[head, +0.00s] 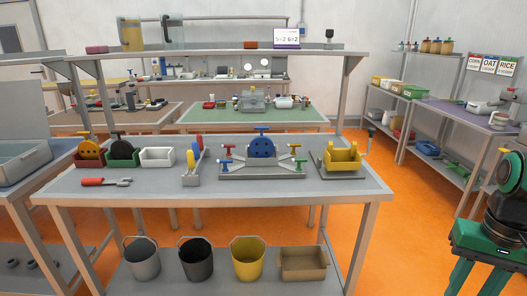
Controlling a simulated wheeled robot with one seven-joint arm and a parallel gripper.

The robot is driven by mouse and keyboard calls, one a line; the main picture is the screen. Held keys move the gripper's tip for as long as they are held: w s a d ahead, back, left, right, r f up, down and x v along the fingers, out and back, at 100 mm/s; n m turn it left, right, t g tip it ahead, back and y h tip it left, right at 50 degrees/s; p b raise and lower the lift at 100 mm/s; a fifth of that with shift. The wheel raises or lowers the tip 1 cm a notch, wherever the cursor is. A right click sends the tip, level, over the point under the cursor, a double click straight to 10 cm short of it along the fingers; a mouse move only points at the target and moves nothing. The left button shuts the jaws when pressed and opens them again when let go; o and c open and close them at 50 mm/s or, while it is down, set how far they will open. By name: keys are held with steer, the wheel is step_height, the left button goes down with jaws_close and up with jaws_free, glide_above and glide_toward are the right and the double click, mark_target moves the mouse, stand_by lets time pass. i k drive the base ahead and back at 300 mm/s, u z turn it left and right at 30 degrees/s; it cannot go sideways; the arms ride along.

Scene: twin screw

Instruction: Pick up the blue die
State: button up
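The blue die (262,147) is a round blue disc with dark holes. It stands upright in a grey fixture (240,165) at the middle of the front table. A blue T-handle (262,129) shows just above it. Red, yellow, green and blue T-handles surround the fixture. The die's lower edge and back are hidden. My gripper (480,282), with a green body and a black wrist, hangs at the lower right, off the table and well away from the die. Its two fingers point down and stand apart, with orange floor between them. Their tips are near the picture's bottom edge.
Left of the fixture are a red bin (89,160) with a yellow disc, a green bin (123,158) with a black disc, and a white bin (157,157). A yellow box (342,160) stands right. A red-handled tool (105,182) lies front left. The table's front right is clear.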

mark_target(261, 146)
steer(key=z, duration=0.05)
steer(key=i, duration=1)
steer(key=u, duration=0.05)
